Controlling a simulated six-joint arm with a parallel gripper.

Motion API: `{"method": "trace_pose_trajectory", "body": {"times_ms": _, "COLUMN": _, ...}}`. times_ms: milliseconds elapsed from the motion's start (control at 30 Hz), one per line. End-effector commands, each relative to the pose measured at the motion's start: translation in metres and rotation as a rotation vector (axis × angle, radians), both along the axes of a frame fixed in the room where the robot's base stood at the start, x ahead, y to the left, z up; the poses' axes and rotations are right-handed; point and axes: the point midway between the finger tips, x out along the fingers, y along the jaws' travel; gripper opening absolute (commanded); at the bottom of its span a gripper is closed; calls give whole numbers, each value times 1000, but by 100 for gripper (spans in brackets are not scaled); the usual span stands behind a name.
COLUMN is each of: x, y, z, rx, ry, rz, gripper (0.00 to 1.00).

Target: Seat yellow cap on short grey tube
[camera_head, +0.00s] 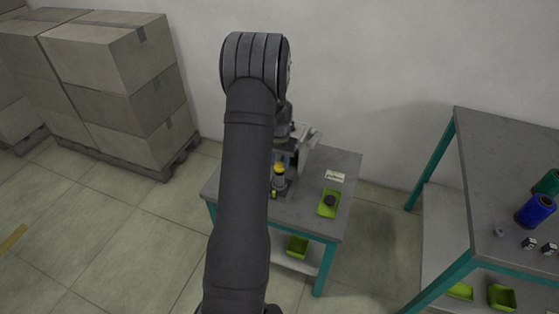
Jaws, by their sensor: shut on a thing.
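The yellow cap (279,168) shows as a small yellow patch over the small table, at the top of the short grey tube (279,182). The tube stands upright on the table. My gripper (281,159) is just above the tube, partly hidden behind my dark arm, and is shut on the yellow cap. The fingers are too small to make out clearly. I cannot tell whether the cap touches the tube or hovers just over it.
A grey machine part (308,146) stands close behind the gripper. A green tray (329,212) with a dark round item and a white label (335,176) lie to the right. Another table (500,180) with spools is at far right; stacked boxes (105,65) stand left.

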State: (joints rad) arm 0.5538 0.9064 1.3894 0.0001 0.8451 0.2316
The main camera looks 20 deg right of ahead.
Motion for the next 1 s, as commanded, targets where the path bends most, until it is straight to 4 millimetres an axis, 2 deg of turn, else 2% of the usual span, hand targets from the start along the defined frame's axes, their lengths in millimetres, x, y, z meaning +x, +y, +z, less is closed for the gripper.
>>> {"method": "trace_pose_trajectory", "body": {"times_ms": 1000, "x": 0, "y": 0, "z": -7, "rx": 0, "ry": 0, "rz": 0, "gripper": 24}}
